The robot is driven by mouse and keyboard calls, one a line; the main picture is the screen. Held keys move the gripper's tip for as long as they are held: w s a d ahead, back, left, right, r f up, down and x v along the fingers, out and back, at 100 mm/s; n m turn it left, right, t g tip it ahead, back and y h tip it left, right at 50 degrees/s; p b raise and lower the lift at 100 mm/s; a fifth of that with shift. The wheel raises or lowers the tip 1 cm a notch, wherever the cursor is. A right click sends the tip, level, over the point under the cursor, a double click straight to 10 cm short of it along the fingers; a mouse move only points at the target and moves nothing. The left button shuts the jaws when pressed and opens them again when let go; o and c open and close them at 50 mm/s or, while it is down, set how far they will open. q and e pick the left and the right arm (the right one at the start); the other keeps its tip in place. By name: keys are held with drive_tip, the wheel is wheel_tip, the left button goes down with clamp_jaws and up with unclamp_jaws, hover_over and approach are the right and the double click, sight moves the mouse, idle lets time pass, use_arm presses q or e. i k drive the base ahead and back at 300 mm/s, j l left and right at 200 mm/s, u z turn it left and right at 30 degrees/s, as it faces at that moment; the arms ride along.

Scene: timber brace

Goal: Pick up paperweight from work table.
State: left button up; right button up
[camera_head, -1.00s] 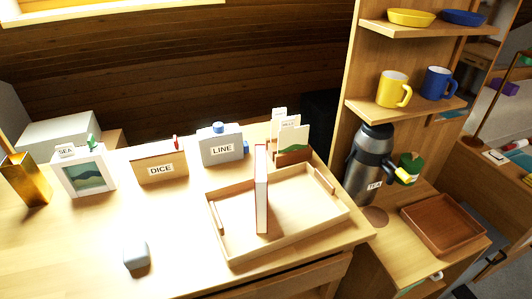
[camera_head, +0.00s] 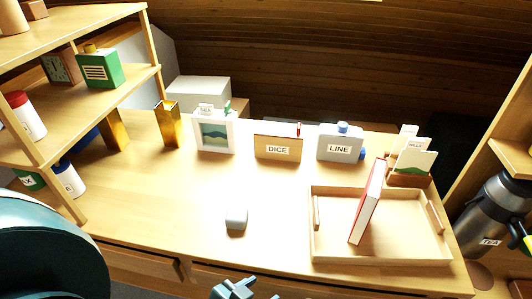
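A small grey rounded block (camera_head: 236,218), which looks like the paperweight, lies on the bare front middle of the work table (camera_head: 160,215). A blue-grey gripper, seemingly my left (camera_head: 236,289), shows at the bottom edge of the view, below and apart from the block. Only its tip end is in view, and I cannot tell how far its fingers are parted. My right gripper is not in view.
A wooden tray (camera_head: 421,256) with a leaning red book (camera_head: 367,203) stands to the right. Along the back are a gold vase (camera_head: 168,125), a picture frame (camera_head: 214,137), a DICE box (camera_head: 277,148) and a LINE box (camera_head: 339,147). A shelf (camera_head: 85,97) rises at left.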

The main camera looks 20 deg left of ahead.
sight(237, 217)
drive_tip(key=u, duration=1.05)
